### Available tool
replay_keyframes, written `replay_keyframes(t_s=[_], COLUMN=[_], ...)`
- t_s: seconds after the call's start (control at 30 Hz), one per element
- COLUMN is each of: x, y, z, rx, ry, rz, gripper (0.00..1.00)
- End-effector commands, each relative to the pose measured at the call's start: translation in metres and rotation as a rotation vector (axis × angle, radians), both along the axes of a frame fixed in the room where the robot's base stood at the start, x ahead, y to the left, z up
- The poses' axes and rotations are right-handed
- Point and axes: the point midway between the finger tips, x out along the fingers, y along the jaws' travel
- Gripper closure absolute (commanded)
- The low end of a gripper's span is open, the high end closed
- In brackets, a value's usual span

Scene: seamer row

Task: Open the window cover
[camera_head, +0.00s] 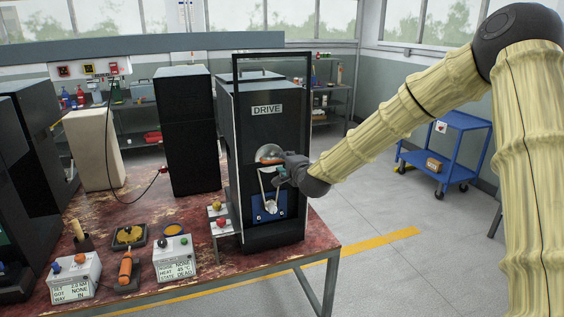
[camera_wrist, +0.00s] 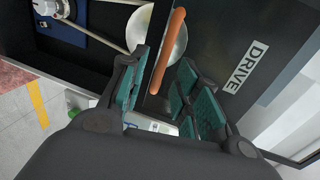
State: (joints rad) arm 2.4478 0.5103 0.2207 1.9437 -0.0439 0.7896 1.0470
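The black cabinet labelled DRIVE (camera_head: 267,110) stands on the red bench. A tall black frame (camera_head: 271,54) runs up its front and rises above its top; I cannot tell whether this is the window cover. In the opening below the label are a round silver pulley (camera_wrist: 178,42), a belt and a blue plate (camera_head: 269,207). An orange bar (camera_wrist: 167,50) crosses in front of the pulley. My gripper (camera_head: 284,172) is at this opening. In the wrist view its fingers (camera_wrist: 163,70) are apart, with the bar between or just beyond their tips; contact is unclear.
Red and yellow knobs (camera_head: 221,223) stand close left of the cabinet. Control boxes (camera_head: 175,258) and an orange-handled tool (camera_head: 126,268) lie on the bench's front left. A blue cart (camera_head: 450,150) stands on open floor at right.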

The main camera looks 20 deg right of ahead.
Motion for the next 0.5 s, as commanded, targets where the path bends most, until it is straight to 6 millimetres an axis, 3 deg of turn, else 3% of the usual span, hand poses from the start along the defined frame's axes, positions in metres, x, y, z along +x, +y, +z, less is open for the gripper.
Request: replay_keyframes(t_s=[0.3,0.5], x=[-0.056,-0.076], y=[-0.001,-0.001], z=[0.012,0.017], rx=[0.001,0.001], ry=[-0.001,-0.001], rz=[0.0,0.0], gripper=[0.68,0.68])
